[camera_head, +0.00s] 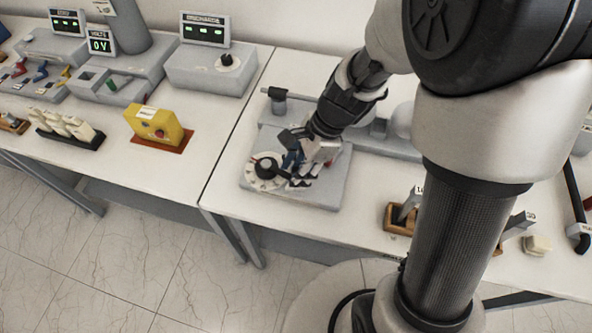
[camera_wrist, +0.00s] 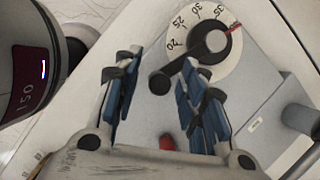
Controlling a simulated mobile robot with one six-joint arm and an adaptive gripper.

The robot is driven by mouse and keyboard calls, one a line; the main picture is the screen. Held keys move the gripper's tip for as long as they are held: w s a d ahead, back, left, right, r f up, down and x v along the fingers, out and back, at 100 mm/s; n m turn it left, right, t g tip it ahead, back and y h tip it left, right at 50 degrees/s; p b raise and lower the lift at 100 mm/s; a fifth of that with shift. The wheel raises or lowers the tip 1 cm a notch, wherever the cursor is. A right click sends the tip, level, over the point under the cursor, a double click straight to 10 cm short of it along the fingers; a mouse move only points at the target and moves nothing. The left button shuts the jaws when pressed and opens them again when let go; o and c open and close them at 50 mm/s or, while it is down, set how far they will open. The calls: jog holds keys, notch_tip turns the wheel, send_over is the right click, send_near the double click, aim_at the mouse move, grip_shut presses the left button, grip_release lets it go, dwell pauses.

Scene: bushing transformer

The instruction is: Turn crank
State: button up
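The crank (camera_head: 266,167) is a black hub with an arm, set on a white round dial on a grey box (camera_head: 330,195). In the wrist view the crank arm (camera_wrist: 182,64) runs from the hub down-left to a dark round knob (camera_wrist: 159,83). The dial (camera_wrist: 207,14) shows numbers from 20 to 35 and a red pointer by the hub. My gripper (camera_head: 303,163) is over the box, close to the crank. In the wrist view my gripper (camera_wrist: 160,78) is open, with blue-padded fingers on either side of the knob. I cannot tell whether they touch it.
A red spot (camera_wrist: 167,142) shows between the finger bases. A grey post with a black handle (camera_head: 278,100) stands behind the box. A yellow block (camera_head: 155,125) and display units stand on the left table. Wooden holders (camera_head: 398,218) are right of the box.

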jog(key=shift+c, duration=0.6)
grip_shut()
